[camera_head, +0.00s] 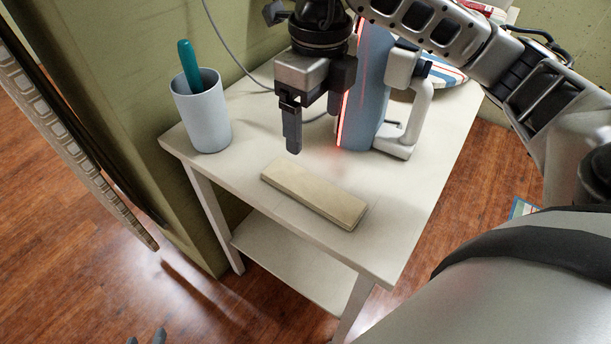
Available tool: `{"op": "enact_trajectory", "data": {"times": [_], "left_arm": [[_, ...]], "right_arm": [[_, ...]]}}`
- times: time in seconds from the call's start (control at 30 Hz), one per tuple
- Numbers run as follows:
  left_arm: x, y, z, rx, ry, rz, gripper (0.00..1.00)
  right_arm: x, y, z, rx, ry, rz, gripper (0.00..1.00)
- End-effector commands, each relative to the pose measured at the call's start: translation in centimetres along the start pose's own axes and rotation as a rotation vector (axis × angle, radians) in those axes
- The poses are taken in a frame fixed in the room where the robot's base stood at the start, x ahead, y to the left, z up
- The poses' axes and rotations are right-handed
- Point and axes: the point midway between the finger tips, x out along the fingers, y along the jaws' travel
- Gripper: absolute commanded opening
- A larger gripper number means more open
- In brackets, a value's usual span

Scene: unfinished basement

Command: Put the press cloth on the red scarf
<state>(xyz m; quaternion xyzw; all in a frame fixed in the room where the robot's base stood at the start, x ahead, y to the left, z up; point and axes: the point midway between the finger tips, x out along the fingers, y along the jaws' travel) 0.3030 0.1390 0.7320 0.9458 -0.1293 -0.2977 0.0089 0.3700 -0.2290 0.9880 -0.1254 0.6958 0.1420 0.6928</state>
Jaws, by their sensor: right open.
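My right gripper (313,122) comes down over the white table, open and empty, with its fingers above the surface behind a flat beige block (315,193). A white, blue and red striped item (443,74), perhaps folded cloth, lies at the table's far right, partly hidden by my right arm and a blue appliance. I cannot tell whether it is the press cloth. A red item (476,7) at the top right edge may be the red scarf, but it is mostly cut off.
The white table (250,178) has a lower shelf. A grey-blue cup (203,120) holding a teal-handled tool stands at its left corner. A blue upright appliance (368,85) with a white handle stands beside my right gripper. A cable trails behind. The table's front is clear around the block.

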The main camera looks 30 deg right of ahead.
Motion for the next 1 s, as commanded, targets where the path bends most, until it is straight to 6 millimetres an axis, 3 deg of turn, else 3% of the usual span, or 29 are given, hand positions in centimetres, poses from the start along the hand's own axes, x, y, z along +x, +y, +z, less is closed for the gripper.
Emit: {"op": "enact_trajectory", "data": {"times": [0.23, 0.5, 0.77, 1.0], "left_arm": [[0.7, 0.0, 0.9, -0.012, 0.005, 0.007, 0.36], [0.4, 0.2, 0.1, -0.02, 0.024, 0.014, 0.36], [0.3, 0.2, 0.1, -0.022, 0.024, 0.013, 0.36], [0.3, 0.2, 0.2, -0.02, 0.017, 0.01, 0.36]], "right_arm": [[4.4, -0.5, -0.2, 0.01, 0.008, -0.023, 0.82], [9.1, -0.7, -0.1, 0.011, 0.005, -0.024, 0.82], [11.0, -0.7, 0.0, 0.01, 0.004, -0.023, 0.82], [14.5, -0.8, 0.3, 0.01, 0.004, -0.023, 0.82]]}}
